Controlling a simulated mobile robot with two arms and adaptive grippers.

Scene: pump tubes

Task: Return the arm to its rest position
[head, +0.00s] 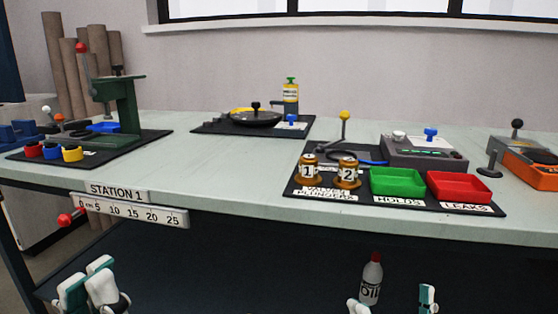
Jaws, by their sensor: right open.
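My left gripper (92,285), white and teal, is at the bottom left of the head view, low in front of the workbench (230,180). Its fingers show bunched at an angle, so I cannot tell whether it is open or shut. My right gripper (393,301) is at the bottom right of centre, also low in front of the bench. It is open, with its two fingertips well apart and nothing seen between them. Both grippers' wrists and arms are cut off by the frame's lower edge.
On the bench are a green press (126,105), a round black plate device (255,117), two numbered brass pieces (308,172), a green tray (398,184), a red tray (459,188) and a grey tester (424,154). An oil bottle (371,279) stands below. The bench's middle is clear.

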